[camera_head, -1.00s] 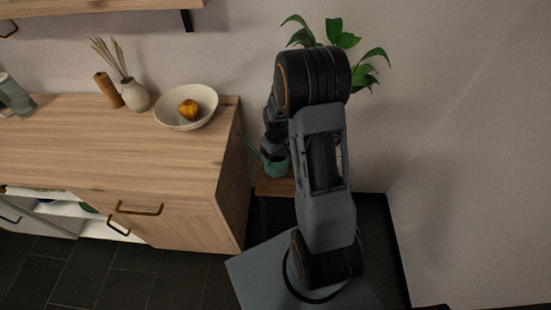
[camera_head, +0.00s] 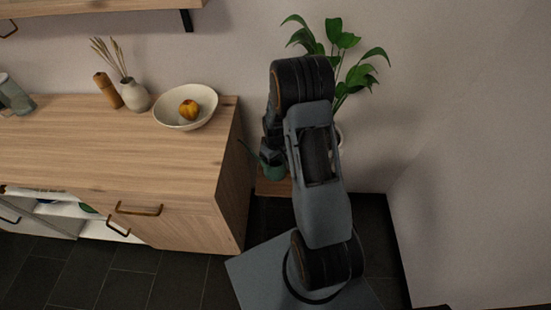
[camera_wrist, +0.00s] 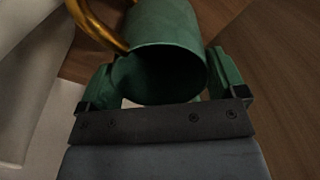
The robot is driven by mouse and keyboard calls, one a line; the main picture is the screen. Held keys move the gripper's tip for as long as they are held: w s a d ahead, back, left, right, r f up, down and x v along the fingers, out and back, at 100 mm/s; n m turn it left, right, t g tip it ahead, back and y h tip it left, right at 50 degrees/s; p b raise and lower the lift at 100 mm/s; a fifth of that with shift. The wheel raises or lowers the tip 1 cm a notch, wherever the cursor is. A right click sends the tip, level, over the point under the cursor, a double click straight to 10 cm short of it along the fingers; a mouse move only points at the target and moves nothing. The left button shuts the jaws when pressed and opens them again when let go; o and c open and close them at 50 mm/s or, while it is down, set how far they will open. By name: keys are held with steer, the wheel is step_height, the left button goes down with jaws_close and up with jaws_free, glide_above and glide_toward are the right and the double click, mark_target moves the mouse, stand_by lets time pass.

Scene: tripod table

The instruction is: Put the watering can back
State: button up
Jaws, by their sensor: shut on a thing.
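The green watering can (camera_wrist: 165,35) with a curved brass handle (camera_wrist: 96,22) fills the top middle of the wrist view, its dark open mouth facing the camera. My gripper (camera_wrist: 163,82) has one finger on each side of it and is shut on it. In the head view the can (camera_head: 272,170) is partly hidden by my arm, its thin spout pointing up left. It is over or on the small wooden table (camera_head: 268,188); I cannot tell whether it touches the top.
A leafy plant (camera_head: 345,65) in a pale pot (camera_head: 339,134) stands behind my arm. The wooden cabinet (camera_head: 150,165) is close on the left, holding a bowl (camera_head: 205,110) with fruit, and a vase (camera_head: 135,96). A bare wall is on the right.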

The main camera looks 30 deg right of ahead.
steer(key=shift+f, duration=0.2)
steer(key=o, duration=0.9)
steer(key=shift+o, duration=0.2)
steer(key=shift+r, duration=0.1)
steer(key=shift+r, duration=0.6)
step_height(320, 180, up, 17)
steer(key=s+a, duration=0.2)
steer(key=a, duration=0.1)
steer(key=s+a+r+m+t, duration=0.1)
steer(key=s+a+r, duration=0.2)
steer(key=s, duration=0.4)
steer(key=s+a+r+m+t, duration=0.1)
steer(key=s+a+r+t, duration=0.1)
steer(key=s+r, duration=0.4)
steer(key=shift+s+a+m+p, duration=0.35)
steer(key=shift+s+a, duration=0.25)
steer(key=shift+a, duration=0.2)
